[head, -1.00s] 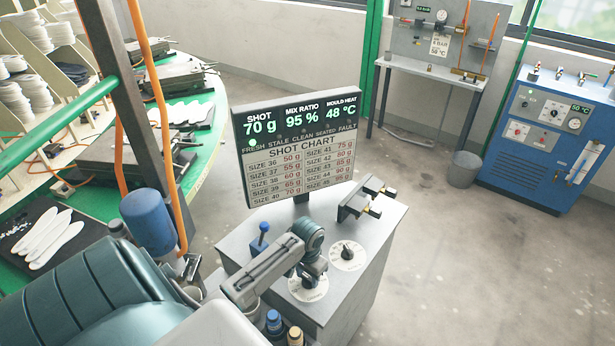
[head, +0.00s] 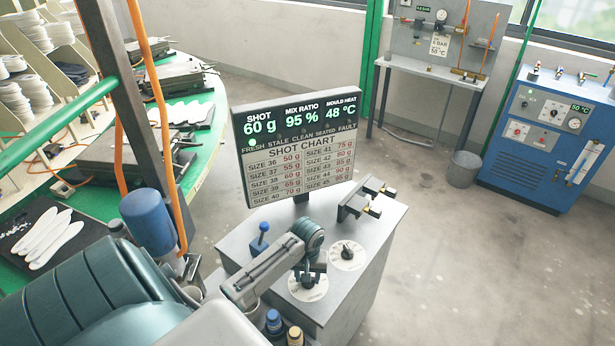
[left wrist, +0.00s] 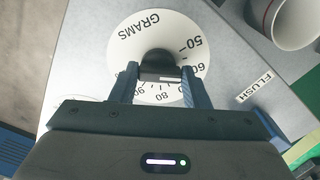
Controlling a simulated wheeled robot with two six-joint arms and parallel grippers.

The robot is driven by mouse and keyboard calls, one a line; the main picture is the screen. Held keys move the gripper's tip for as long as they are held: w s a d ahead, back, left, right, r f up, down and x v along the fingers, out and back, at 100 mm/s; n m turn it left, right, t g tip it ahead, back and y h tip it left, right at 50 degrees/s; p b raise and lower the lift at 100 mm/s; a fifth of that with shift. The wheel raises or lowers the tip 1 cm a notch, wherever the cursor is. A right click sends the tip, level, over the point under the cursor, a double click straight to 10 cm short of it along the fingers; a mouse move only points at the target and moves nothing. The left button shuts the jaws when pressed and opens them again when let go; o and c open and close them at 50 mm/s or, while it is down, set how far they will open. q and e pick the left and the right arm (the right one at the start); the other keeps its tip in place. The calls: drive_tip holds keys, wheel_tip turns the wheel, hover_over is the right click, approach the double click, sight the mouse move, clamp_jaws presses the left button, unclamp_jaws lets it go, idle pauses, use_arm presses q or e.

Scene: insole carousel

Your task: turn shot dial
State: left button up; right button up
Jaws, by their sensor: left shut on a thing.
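The shot dial (head: 309,290) is a white disc marked GRAMS with a dark knob, on top of the grey console. It also shows in the left wrist view (left wrist: 195,28), with 50, 60, 80 and 90 legible. My left gripper (head: 308,272) is over it, its fingers (left wrist: 158,76) shut on the dark knob (left wrist: 158,62). The knob is partly hidden by the gripper. The display (head: 297,135) reads SHOT 60 g, MIX RATIO 95 % and MOULD HEAT 48 °C, above a printed shot chart. My right gripper is not in view.
A second dial (head: 348,254) sits right beside the shot dial. A blue-topped lever (head: 261,238) and a black bracket (head: 362,199) stand on the console (head: 225,247). A cup (left wrist: 284,22) is near the FLUSH label. Bottles (head: 274,322) stand at the console's front.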

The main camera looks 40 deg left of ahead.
use_arm(q)
drive_tip(key=shift+w+r, duration=0.1)
drive_tip(key=shift+w, duration=0.05)
drive_tip(key=o, duration=1)
wheel_tip(320, 180, up, 11)
drive_tip(key=b, duration=0.2)
drive_tip(key=shift+b, duration=0.4)
drive_tip(key=shift+f, duration=0.2)
